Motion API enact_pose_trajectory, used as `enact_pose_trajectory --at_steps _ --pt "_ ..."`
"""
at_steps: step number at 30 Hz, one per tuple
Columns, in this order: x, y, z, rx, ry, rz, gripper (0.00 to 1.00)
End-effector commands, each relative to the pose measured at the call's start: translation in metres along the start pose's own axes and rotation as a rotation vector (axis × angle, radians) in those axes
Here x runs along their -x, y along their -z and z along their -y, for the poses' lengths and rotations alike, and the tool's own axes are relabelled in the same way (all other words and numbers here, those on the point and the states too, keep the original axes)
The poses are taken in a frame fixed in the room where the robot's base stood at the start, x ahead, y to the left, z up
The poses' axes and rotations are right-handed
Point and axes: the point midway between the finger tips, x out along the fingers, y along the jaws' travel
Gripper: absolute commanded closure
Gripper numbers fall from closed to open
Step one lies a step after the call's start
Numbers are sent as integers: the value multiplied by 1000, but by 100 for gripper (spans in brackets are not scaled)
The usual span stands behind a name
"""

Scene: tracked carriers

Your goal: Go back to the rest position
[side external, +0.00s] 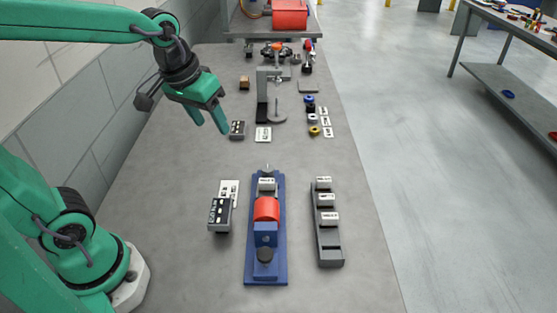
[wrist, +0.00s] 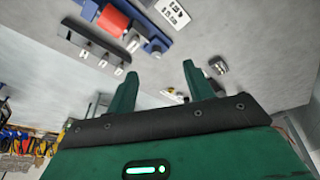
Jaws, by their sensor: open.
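My gripper (side external: 211,122) is open and empty, raised over the left side of the grey table. Its two green fingers point down, and nothing is between them in the wrist view (wrist: 159,70). A dark block with pale markings (side external: 237,130) lies on the table just right of the fingertips, apart from them as far as I can tell. A blue fixture (side external: 252,215) with a red rounded part (side external: 266,209) and a labelled carrier (side external: 267,184) stands mid-table. A dark rack (side external: 329,251) to its right holds several labelled pale carriers (side external: 327,200).
Left of the fixture, a dark block (side external: 219,214) stands by a white card (side external: 230,188). A grey stand (side external: 264,92), a white card (side external: 263,134) and small coloured rings (side external: 313,131) lie farther back. A wall (side external: 65,120) runs along the left. The table's front left is clear.

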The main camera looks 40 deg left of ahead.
Motion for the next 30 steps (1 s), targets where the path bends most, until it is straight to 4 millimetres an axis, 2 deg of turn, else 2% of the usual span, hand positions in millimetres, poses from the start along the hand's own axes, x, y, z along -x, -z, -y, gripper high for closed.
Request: enact_pose_trajectory --at_steps 7,15,21,30 --pt "20 -35 10 -100 -13 -86 48" --pt "28 -66 18 -190 -16 -156 48" --pt "29 -74 20 -216 -15 -175 48" --pt "29 -74 20 -218 -15 -175 48"
